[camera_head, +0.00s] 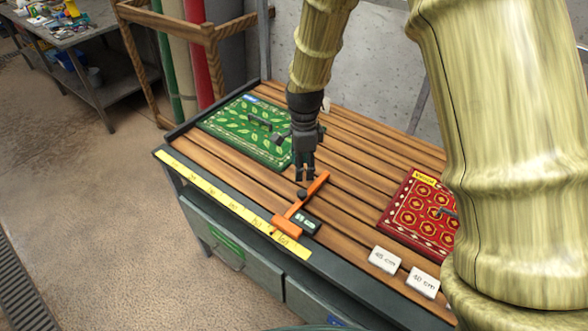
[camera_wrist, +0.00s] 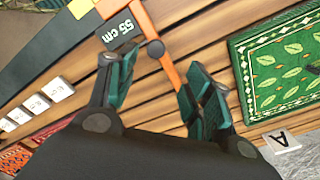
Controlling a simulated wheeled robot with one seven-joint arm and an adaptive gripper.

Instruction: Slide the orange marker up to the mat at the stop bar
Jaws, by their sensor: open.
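The orange marker (camera_head: 296,208) is a T-shaped slider with a dark round knob, lying across the slats near the yellow ruler; it also shows in the wrist view (camera_wrist: 172,72). A dark block reading "55 cm" (camera_wrist: 122,27) sits beside it. The green leaf-patterned mat (camera_head: 243,131) lies left of the marker, near the dark raised bar (camera_head: 213,107) at the table's left end, with a gap between marker and mat. The red mat (camera_head: 408,214) lies to the right.
The yellow ruler (camera_head: 222,200) runs along the front edge. White cards reading "45 cm" (camera_head: 384,260) and "40 cm" (camera_head: 423,282) lie front right. Bare slats separate the marker and red mat.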

